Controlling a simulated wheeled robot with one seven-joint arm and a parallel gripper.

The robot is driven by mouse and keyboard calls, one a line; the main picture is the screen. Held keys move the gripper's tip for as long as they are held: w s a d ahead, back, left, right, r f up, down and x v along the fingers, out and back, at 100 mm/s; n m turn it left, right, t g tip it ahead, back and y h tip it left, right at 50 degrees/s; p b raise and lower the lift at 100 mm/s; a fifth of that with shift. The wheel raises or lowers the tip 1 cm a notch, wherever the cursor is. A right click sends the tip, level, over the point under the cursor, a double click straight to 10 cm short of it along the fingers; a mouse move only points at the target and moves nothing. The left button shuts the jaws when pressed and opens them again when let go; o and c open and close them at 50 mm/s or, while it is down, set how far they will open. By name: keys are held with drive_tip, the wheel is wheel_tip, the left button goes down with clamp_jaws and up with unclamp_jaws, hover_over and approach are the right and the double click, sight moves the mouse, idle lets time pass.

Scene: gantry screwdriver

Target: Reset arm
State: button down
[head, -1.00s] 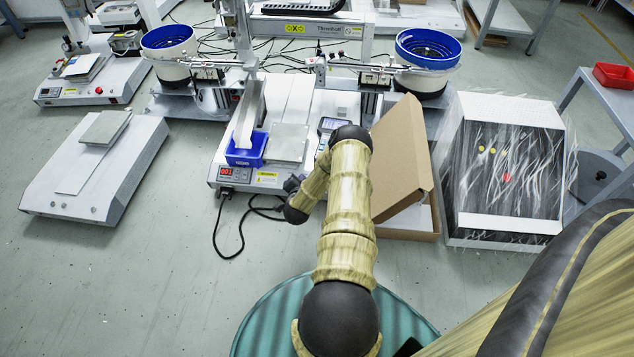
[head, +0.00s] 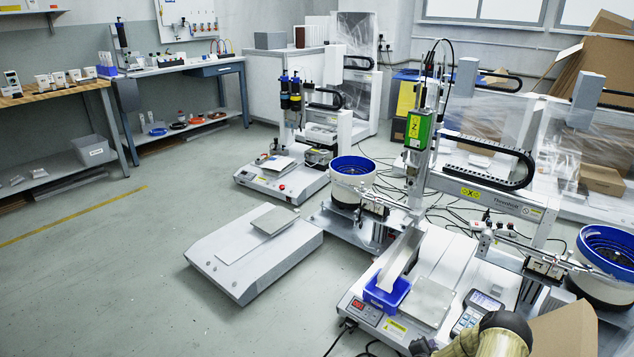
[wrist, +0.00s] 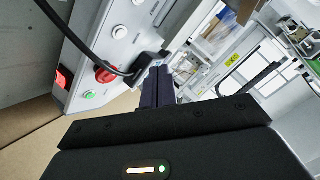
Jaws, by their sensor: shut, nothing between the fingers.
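My arm's tan and black links (head: 490,340) show at the bottom edge of the head view, in front of the gantry screwdriver machine (head: 455,262). My gripper's dark fingers (wrist: 158,84) show in the middle of the wrist view. They are together, with nothing between them. Beyond them in the wrist view is a white machine panel with a red button (wrist: 105,73), a green button (wrist: 89,95) and a black cable (wrist: 75,40). I cannot tell how far the fingertips are from the panel.
A blue bin (head: 388,294) sits at the machine's front left. Blue-rimmed bowls (head: 353,167) stand on both sides. A cardboard box (head: 565,330) is close to the right of my arm. A low white unit (head: 250,255) stands on the left, with clear floor (head: 110,270) beyond.

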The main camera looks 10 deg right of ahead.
drive_tip(key=w+a+r+n+y+p, duration=0.3)
drive_tip(key=a+r+n+y, duration=0.15)
drive_tip(key=a+r, duration=0.65)
drive_tip(key=w+a+r+n+y+p, duration=0.25)
drive_tip(key=a+r+n, duration=0.4)
drive_tip(key=r, duration=0.75)
drive_tip(key=s+a+r+n+g+y+p, duration=0.1)
drive_tip(key=s+a+r+n+g+p, duration=0.15)
drive_tip(key=s+a+r, duration=0.4)
drive_tip(key=s+a+r+n+g+y+p, duration=0.1)
drive_tip(key=s+a+r+n+g+p, duration=0.15)
drive_tip(key=s+r, duration=0.75)
drive_tip(key=s+a+r+n+g+p, duration=0.2)
drive_tip(key=s+a+r+p, duration=0.1)
drive_tip(key=s+a+r, duration=0.4)
drive_tip(key=w+d+p+v, duration=0.1)
drive_tip(key=w+p+v, duration=0.1)
drive_tip(key=p+v, duration=1)
drive_tip(key=w+d+r+p+v, duration=0.1)
drive_tip(key=w+p+v, duration=0.2)
drive_tip(key=p+v, duration=1)
drive_tip(key=w+p+v, duration=0.2)
drive_tip(key=p+v, duration=1)
drive_tip(key=shift+d+r+p, duration=0.4)
drive_tip(key=shift+r, duration=0.25)
